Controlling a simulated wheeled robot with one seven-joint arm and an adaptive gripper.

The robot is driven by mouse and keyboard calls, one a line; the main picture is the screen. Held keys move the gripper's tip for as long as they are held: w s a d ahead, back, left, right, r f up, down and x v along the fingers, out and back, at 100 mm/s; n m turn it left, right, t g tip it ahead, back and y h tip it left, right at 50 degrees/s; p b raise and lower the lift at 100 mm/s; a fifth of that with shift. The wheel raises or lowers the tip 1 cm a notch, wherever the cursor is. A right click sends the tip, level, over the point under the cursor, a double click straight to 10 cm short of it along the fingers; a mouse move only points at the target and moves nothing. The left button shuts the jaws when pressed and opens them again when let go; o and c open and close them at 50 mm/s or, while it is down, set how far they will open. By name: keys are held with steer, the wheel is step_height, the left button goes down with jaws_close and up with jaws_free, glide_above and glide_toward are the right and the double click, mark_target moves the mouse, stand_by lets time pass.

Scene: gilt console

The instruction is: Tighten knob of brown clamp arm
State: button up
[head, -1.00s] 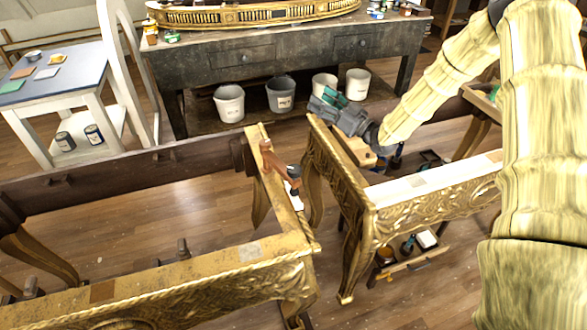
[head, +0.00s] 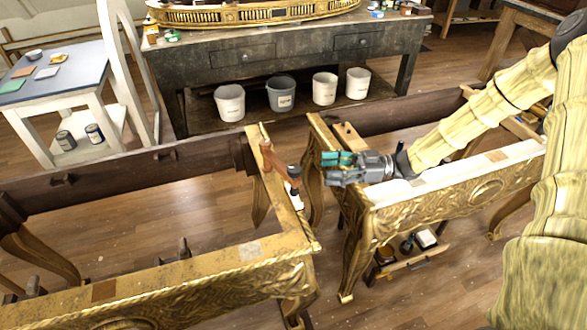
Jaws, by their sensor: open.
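The brown clamp arm (head: 277,162) sits at the right end of the left gilt console frame (head: 285,235), in the head view. Its dark knob (head: 294,172) is at its lower right end, with a pale piece below it. My gripper (head: 325,168) is open and empty, to the right of the knob. It points left toward the knob, with a gap between them in the picture. Its teal and grey fingers show side-on above the near left corner of the right console frame (head: 395,218).
A wooden block (head: 350,138) lies on the right frame behind my gripper. A narrow gap separates the two frames. A dark workbench (head: 275,65) with several buckets (head: 282,95) stands behind. A low tray (head: 415,258) with jars sits under the right frame.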

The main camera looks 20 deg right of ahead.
mark_target(294, 168)
steer(key=p+x, duration=0.2)
steer(key=x, duration=0.8)
steer(key=shift+a, duration=0.2)
steer(key=c, duration=1.1)
